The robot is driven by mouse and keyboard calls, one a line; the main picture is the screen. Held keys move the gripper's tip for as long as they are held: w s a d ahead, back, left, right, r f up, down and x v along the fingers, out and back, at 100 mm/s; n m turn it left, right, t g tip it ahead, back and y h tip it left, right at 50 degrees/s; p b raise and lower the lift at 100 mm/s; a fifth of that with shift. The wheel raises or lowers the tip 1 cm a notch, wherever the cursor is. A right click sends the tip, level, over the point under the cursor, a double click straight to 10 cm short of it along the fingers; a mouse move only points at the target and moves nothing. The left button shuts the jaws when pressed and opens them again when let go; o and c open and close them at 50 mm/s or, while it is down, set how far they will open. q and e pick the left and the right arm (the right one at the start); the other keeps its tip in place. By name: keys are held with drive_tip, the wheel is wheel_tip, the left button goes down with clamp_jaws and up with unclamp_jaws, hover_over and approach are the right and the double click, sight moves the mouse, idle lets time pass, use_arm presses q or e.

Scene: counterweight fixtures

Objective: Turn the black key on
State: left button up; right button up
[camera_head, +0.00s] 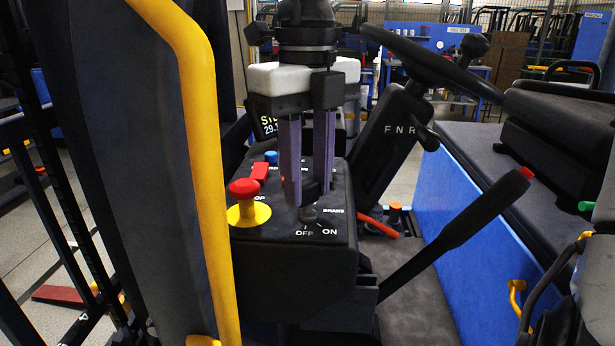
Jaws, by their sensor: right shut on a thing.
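The black key (310,190) stands in the front part of a dark control panel (270,232), above the white OFF and ON labels. Its round grey base (308,213) shows just under it. My right gripper (309,196) reaches down from above, with its two purple fingers shut on the key. The fingers hide much of the key, and I cannot tell exactly which mark it points to. My left gripper is not in view.
A red mushroom button on a yellow base (246,203) stands close left of the fingers. A red switch (261,172) and a blue button (271,157) sit behind it. A steering wheel (430,65) and a red-tipped black lever (460,232) are at right. A yellow post (207,150) stands at left.

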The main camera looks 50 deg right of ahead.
sight(308, 182)
drive_tip(key=o, duration=1)
drive_tip(key=shift+o, duration=0.2)
wheel_tip(308, 182, up, 10)
drive_tip(key=shift+r+p, duration=0.2)
drive_tip(key=shift+p, duration=0.25)
